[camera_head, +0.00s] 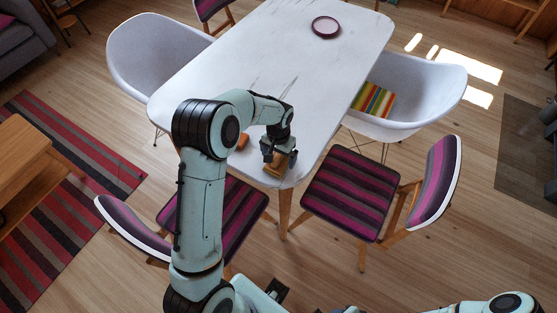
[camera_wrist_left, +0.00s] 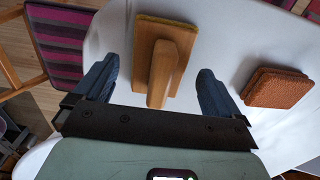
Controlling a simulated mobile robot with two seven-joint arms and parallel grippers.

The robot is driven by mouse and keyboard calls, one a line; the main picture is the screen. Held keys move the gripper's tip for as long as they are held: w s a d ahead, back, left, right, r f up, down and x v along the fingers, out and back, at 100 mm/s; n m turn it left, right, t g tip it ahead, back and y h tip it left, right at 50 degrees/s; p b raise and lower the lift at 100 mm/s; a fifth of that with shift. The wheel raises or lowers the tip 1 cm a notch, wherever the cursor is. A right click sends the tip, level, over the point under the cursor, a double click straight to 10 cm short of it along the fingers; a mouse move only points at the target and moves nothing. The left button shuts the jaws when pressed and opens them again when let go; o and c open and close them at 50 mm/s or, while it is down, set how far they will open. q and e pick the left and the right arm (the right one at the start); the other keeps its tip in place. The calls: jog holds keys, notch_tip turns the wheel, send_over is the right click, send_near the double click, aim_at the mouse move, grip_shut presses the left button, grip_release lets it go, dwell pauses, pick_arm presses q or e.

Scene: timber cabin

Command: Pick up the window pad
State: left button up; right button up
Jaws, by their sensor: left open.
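The window pad (camera_wrist_left: 153,66) is a flat wooden board with a raised wooden handle and a yellowish edge. In the wrist view it lies on the white table between the two blue-grey fingers of my left gripper (camera_wrist_left: 157,80), with a gap on each side. In the head view the pad (camera_head: 277,168) shows partly below my left gripper (camera_head: 280,158), near the table's front end. The left gripper is open, empty and over the pad's handle. My right arm shows at the bottom right edge of the head view; its gripper does not show clearly.
A brown, rough-textured block (camera_wrist_left: 278,88) lies on the table (camera_head: 270,62) beside the pad; in the head view the block (camera_head: 243,140) is behind my arm. A dark red round dish (camera_head: 325,27) stands at the far end. Striped chairs (camera_head: 352,185) and white armchairs (camera_head: 150,55) surround the table.

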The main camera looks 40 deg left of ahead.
aim_at(278, 155)
pick_arm(q)
jog(key=shift+f, duration=0.5)
jog(key=c, duration=1.2)
jog(key=shift+o, duration=0.2)
jog(key=shift+r, duration=0.15)
notch_tip(278, 155, up, 20)
jog(key=shift+f+p, duration=0.1)
jog(key=shift+p, duration=0.7)
pick_arm(e)
jog(key=shift+w+r, duration=0.6)
jog(key=shift+r, duration=0.35)
